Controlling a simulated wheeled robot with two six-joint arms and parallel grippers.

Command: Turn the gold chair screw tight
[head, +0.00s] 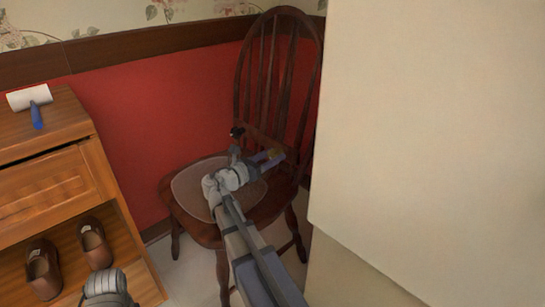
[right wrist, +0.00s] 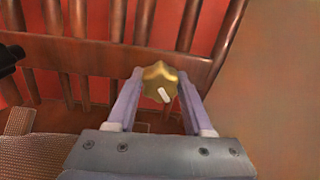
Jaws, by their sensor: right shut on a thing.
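The gold chair screw (right wrist: 160,78) is a lobed knob at the lower back rail of the dark wooden chair (head: 283,60). A little of its gold also shows in the head view (head: 274,153). My right gripper (head: 268,157) reaches over the seat to the chair's back. In the right wrist view its two fingers (right wrist: 160,95) are on either side of the gold screw and shut on it. A small pale mark shows on the screw's face. My left gripper is not in view; only a grey part of my left arm shows at the bottom left.
A black knob (head: 237,131) sits on the same rail, left of the gold screw. A woven pad (head: 190,187) lies on the seat. A wooden cabinet (head: 45,190) with shoes and a lint roller (head: 31,99) stands left. A pale wall-like panel (head: 430,120) blocks the right.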

